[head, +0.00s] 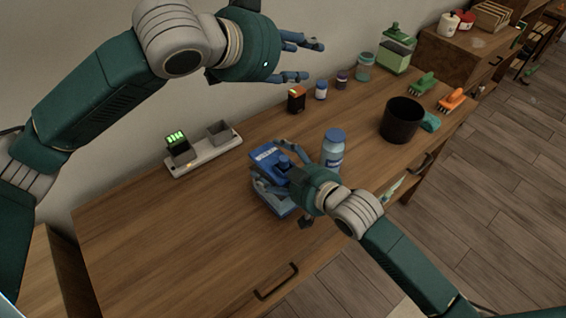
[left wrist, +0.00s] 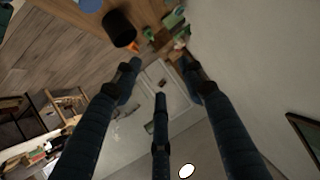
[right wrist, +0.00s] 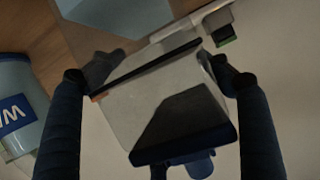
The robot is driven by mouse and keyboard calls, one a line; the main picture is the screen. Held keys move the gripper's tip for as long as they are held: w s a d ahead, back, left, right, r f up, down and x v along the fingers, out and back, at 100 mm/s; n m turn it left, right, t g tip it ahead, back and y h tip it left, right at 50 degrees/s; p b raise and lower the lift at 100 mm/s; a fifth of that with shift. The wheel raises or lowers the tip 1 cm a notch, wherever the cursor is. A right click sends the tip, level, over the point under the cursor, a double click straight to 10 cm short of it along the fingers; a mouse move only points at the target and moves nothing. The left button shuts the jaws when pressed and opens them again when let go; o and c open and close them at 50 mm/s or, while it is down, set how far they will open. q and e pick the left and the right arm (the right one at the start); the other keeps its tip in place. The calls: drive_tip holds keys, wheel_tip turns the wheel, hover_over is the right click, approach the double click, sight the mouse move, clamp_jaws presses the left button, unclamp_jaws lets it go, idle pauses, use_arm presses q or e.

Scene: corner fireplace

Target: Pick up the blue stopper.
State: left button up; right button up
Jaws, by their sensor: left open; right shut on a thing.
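My right gripper (head: 272,172) is low over the middle of the table. It is shut on a blue box-like thing with white lettering (head: 264,157). In the right wrist view, a grey, glossy body with a dark blue end (right wrist: 185,150) lies between its fingers (right wrist: 148,80). A small blue knob (right wrist: 202,166) shows past that end. I cannot tell for sure which part is the blue stopper. A blue-capped bottle (head: 333,148) stands just right of this gripper and also shows in the right wrist view (right wrist: 22,100). My left gripper (head: 308,60) is open, empty and raised near the wall.
A pale dock (head: 205,152) with a green-lit block sits at the back left. A black bin (head: 402,120) and brushes stand right. The table's front left is clear.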

use_arm(q)
drive_tip(key=w+d+r+m+t+h, duration=0.1)
drive_tip(key=d+r+m+t+h, duration=0.15)
drive_tip(key=r, duration=0.55)
drive_tip(key=w+d+r+m+t+h, duration=0.1)
drive_tip(key=w+d+r+m+h, duration=0.2)
drive_tip(key=r, duration=0.6)
drive_tip(key=s+d+r+m+g+h, duration=0.2)
drive_tip(key=s+d+r+m+h, duration=0.25)
drive_tip(key=s+r, duration=0.2)
drive_tip(key=s+d+r+m+g+h, duration=0.1)
drive_tip(key=s+d+m+g+h, duration=0.35)
drive_tip(key=s+m+g, duration=0.75)
drive_tip(key=s+d+f+m+g+y, duration=0.3)
drive_tip(key=s+f+m+g+y, duration=0.15)
drive_tip(key=f+m, duration=0.2)
drive_tip(key=m+t+y, duration=0.4)
drive_tip(key=t+y, duration=0.2)
drive_tip(key=y, duration=1.2)
hover_over(284, 159)
drive_tip(key=f, duration=3)
drive_tip(key=shift+s+d+f, duration=0.1)
drive_tip(key=shift+s+f, duration=0.1)
drive_tip(key=shift+s, duration=0.05)
drive_tip(key=shift+w+f, duration=0.15)
drive_tip(key=shift+f, duration=1.4)
drive_tip(key=shift+w+f, duration=0.15)
drive_tip(key=shift+f, duration=1.35)
